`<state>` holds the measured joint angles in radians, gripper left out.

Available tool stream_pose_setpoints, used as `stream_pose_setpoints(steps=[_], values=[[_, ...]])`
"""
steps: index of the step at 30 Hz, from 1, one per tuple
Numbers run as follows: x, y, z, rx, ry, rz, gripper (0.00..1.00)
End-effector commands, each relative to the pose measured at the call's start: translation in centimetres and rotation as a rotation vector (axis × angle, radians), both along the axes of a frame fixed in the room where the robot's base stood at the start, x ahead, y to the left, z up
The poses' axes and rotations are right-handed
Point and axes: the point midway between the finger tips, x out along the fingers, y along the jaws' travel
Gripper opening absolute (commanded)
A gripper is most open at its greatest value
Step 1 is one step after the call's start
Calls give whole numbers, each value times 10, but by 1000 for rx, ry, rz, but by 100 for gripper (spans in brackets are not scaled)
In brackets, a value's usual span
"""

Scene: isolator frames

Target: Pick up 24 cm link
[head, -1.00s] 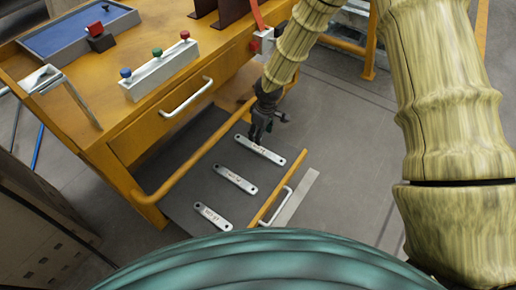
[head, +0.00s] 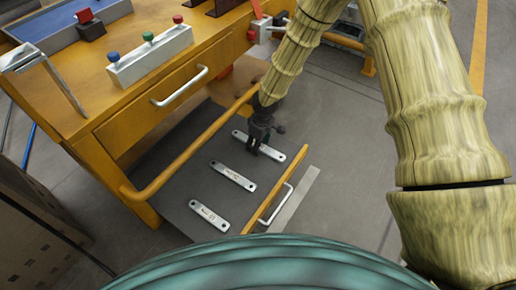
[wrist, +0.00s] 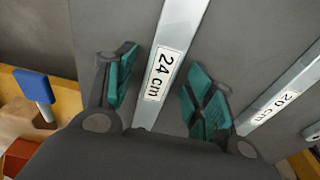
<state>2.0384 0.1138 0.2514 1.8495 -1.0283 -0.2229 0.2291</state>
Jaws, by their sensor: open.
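The 24 cm link (head: 272,153) is a flat silver bar with a hole near each end, lying on the grey drawer surface, farthest from me of the links in the head view. In the wrist view the 24 cm link (wrist: 176,45) runs between my fingers, its white "24 cm" label readable. My gripper (head: 257,147) is over this link and partly hides its middle. In the wrist view my gripper (wrist: 160,95) is open, its green-padded fingers on either side of the bar, with gaps to both sides.
The 20 cm link (head: 233,177) lies beside it and shows in the wrist view (wrist: 287,92). A third link (head: 209,214) lies nearer me. A yellow rail (head: 190,150) and the yellow cabinet (head: 110,120) stand to the left. Grey floor is open to the right.

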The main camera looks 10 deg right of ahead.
Motion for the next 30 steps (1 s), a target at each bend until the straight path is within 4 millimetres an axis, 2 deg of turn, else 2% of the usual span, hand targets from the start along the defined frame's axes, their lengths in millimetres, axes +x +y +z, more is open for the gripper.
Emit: stream_pose_setpoints(steps=[5,14,30], values=[[0,0,1,1,-1,0,54],[0,0,1,1,-1,0,1],[1,1,8,1,-2,0,0]])
